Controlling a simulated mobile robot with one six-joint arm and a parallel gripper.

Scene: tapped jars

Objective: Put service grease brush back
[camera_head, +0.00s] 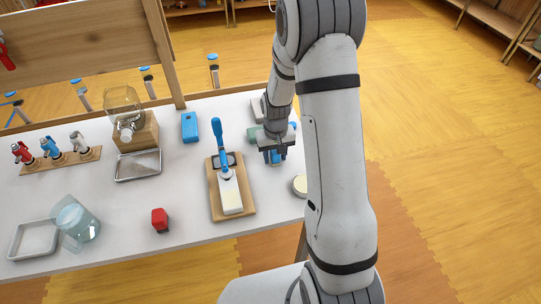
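A blue-handled tool (219,143), the only brush-like thing I can make out, leans upright over a wooden board (217,197). Its lower end is at a pale block (231,191) and a dark-rimmed holder (232,159) on the board; I cannot tell whether it rests in a slot. My gripper (276,159) points down over the table to the right of the board, apart from the blue-handled tool. A small blue patch shows at its fingertips; I cannot tell whether it is held or lies behind. My arm hides part of the table's right side.
A red block (159,219), a blue box (189,127) and a round pale lid (300,186) stand around the board. At left are a tapped jar (122,104), a tray (138,166), a clear jug (77,222), another tray (34,239) and a tap rack (60,161).

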